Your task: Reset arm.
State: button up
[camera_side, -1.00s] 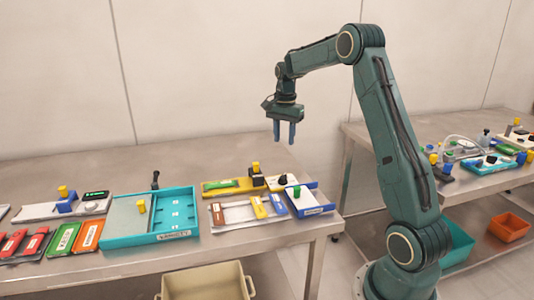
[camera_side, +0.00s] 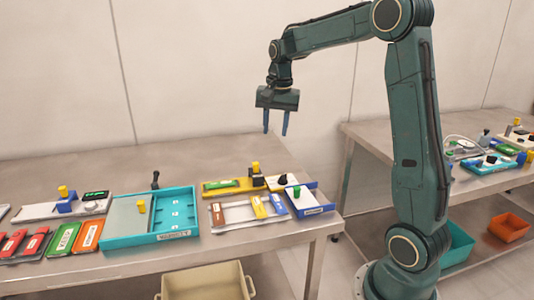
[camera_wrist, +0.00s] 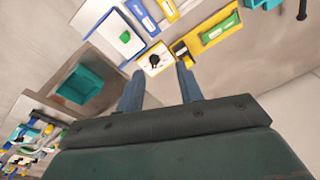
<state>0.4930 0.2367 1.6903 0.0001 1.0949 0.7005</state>
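My gripper (camera_side: 276,121) hangs with its two blue fingers pointing down, in the air above the back right part of the left table. The fingers are apart with nothing between them. In the wrist view my gripper (camera_wrist: 158,88) also shows its fingers spread and empty. The yellow block device (camera_side: 235,186) and the white-and-blue tray (camera_side: 311,199) lie on the table below and clear of the fingers.
A teal tray (camera_side: 190,236) and several coloured cards lie along the left table (camera_side: 290,243). A beige bin (camera_side: 205,284) stands below its front edge. A second table (camera_side: 385,139) with more devices stands at right, with an orange bin (camera_side: 508,228) below.

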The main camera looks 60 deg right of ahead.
jog(key=s+a+r+n+t, duration=0.1)
jog(key=s+a+r+n, duration=0.15)
jog(key=s+a, duration=0.35)
jog(key=s+a+r+n+t, duration=0.15)
jog(key=s+a+n, duration=0.25)
jog(key=a, duration=0.4)
jog(key=s+a+f+n+t, duration=0.2)
jog(key=s+a+n, duration=0.5)
jog(key=s, duration=0.4)
jog(key=shift+f+y, duration=0.25)
jog(key=shift+y, duration=0.05)
